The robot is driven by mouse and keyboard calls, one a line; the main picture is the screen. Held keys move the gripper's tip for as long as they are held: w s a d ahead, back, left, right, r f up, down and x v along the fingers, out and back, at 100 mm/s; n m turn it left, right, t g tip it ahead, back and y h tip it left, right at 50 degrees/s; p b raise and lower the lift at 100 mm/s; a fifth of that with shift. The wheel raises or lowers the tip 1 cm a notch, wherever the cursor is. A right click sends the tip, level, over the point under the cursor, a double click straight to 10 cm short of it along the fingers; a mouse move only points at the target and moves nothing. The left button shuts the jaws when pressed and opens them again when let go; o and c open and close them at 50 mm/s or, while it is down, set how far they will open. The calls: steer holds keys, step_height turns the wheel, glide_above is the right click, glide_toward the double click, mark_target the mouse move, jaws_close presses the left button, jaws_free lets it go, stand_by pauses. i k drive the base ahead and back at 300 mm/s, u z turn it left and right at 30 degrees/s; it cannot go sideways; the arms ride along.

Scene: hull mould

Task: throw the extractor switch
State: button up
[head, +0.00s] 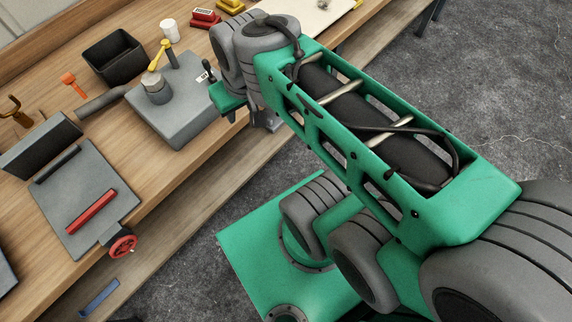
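A grey box (180,118) sits on the wooden bench at upper left. A small black lever (208,68) stands at its right side beside a small white label (202,77); it looks like a switch, but the label is too small to read. The box also bears a grey round post (156,88) with a yellow handle (160,55) above it. My gripper (250,120) is at the bench's front edge, just right of the grey box and lever. My wrist and arm hide most of it, so its fingers and any contact are unclear.
A black open bin (113,57) and a white cup (171,30) stand behind the box. To the left are an orange tool (73,85), a grey plate with a red bar (91,211), and a red handwheel (122,245). Red and yellow blocks (205,18) sit farther back.

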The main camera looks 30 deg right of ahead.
mark_target(206, 66)
steer(key=k, duration=0.9)
steer(key=z, duration=0.1)
steer(key=i, duration=0.85)
steer(key=u, duration=0.75)
steer(key=i, duration=0.45)
steer(key=u, duration=0.4)
